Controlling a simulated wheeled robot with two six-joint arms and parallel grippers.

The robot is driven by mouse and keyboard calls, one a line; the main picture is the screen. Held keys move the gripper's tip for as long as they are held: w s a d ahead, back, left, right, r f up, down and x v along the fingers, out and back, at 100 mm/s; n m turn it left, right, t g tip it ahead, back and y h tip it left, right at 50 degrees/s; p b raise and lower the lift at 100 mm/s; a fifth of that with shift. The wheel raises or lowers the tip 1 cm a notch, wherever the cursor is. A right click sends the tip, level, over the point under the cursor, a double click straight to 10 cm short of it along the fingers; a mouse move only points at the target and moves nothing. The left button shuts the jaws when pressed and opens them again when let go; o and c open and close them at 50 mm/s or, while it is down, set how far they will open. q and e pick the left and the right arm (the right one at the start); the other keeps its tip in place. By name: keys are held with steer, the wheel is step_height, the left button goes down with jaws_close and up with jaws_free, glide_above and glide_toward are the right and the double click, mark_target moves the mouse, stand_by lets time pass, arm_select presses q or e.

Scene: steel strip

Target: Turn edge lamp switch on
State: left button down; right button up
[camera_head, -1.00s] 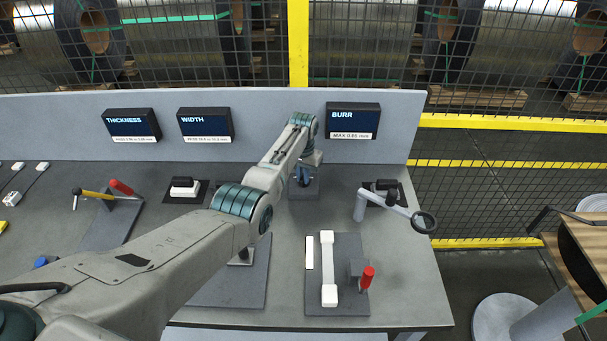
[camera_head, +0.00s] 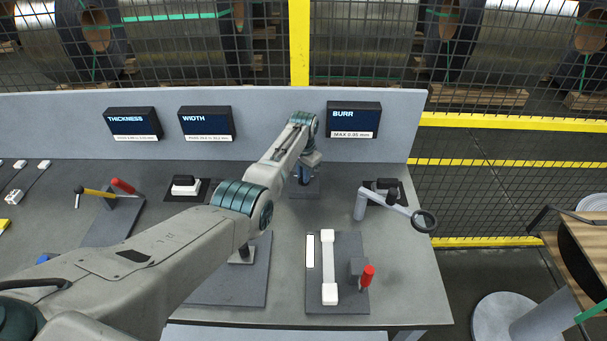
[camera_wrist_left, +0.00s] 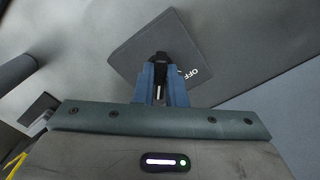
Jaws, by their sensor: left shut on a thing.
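The lamp switch's dark plate (camera_head: 304,191) lies on the grey table below the BURR display in the head view. In the left wrist view the plate (camera_wrist_left: 150,40) carries a partly covered white label (camera_wrist_left: 195,72) that reads OFF or begins so. My left gripper (camera_head: 304,178) is at the plate. In the wrist view its blue fingers (camera_wrist_left: 161,72) are shut on the black switch lever (camera_wrist_left: 160,57), whose tip shows beyond them. The fingers hide the rest of the lever. My right gripper is in neither view.
A grey crank (camera_head: 395,208) stands to the right. A plate with a white bar (camera_head: 328,265) and a red-handled lever (camera_head: 366,277) lies nearer the front. THICKNESS (camera_head: 132,124), WIDTH (camera_head: 206,124) and BURR (camera_head: 353,119) displays line the back panel.

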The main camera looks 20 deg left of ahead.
arm_select(q)
steer(key=c, duration=1.6)
jaws_free()
steer(key=shift+o, duration=0.6)
steer(key=shift+r, duration=0.1)
steer(key=shift+r, duration=0.5)
step_height(320, 180, up, 10)
steer(key=b, duration=0.2)
steer(key=shift+b, duration=0.3)
steer(key=shift+f, duration=0.2)
